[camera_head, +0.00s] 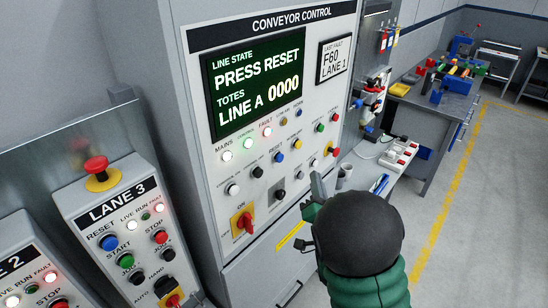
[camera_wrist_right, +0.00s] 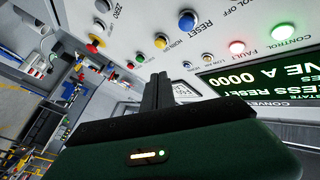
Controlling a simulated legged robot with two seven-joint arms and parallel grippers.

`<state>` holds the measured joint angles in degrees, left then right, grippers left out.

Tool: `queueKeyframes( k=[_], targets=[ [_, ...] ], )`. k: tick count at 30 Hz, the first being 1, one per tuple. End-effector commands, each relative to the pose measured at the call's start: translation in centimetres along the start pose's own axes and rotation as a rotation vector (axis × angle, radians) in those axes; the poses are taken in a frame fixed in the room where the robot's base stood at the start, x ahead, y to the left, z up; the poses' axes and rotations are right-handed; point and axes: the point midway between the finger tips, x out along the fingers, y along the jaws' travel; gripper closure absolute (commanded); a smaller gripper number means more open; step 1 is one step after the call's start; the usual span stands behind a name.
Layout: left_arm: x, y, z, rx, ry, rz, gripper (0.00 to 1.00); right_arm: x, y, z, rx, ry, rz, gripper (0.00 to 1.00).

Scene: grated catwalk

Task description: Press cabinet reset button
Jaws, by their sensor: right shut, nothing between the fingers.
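In the right wrist view, the blue reset button (camera_wrist_right: 187,20) is upside down near the top edge. My right gripper (camera_head: 316,180) is shut and empty, to the right of and below the button, apart from it in the picture. Its closed fingers (camera_wrist_right: 158,80) point toward the panel. My left gripper is not in view.
A lane 3 box (camera_head: 115,215) with its own blue reset button (camera_head: 109,243) and a red mushroom button (camera_head: 96,166) stands at left. A yellow-red rotary switch (camera_head: 242,222) is low on the cabinet. A workbench (camera_head: 440,105) stands at right beside open floor.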

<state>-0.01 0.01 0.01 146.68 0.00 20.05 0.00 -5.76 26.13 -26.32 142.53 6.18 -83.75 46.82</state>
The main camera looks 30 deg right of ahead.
Motion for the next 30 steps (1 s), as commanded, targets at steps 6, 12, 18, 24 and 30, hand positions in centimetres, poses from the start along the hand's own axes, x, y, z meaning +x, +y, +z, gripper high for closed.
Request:
queueKeyframes(
  k=[6,12,18,24,30],
  targets=[
    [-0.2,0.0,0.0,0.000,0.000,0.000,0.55,0.4,-0.3,0.3,-0.002,-0.003,-0.001,1.00],
    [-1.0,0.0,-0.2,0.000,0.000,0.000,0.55,2.2,-1.7,1.5,-0.003,-0.005,-0.001,1.00],
    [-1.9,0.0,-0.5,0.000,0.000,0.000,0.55,4.2,-3.2,3.0,-0.002,-0.004,-0.001,1.00],
    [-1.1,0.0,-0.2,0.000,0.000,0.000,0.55,5.7,-4.0,4.4,-0.001,-0.002,0.000,1.00],
    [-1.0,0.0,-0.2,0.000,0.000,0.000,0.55,6.2,-4.4,4.6,-0.001,-0.003,0.002,1.00]
  ],
)
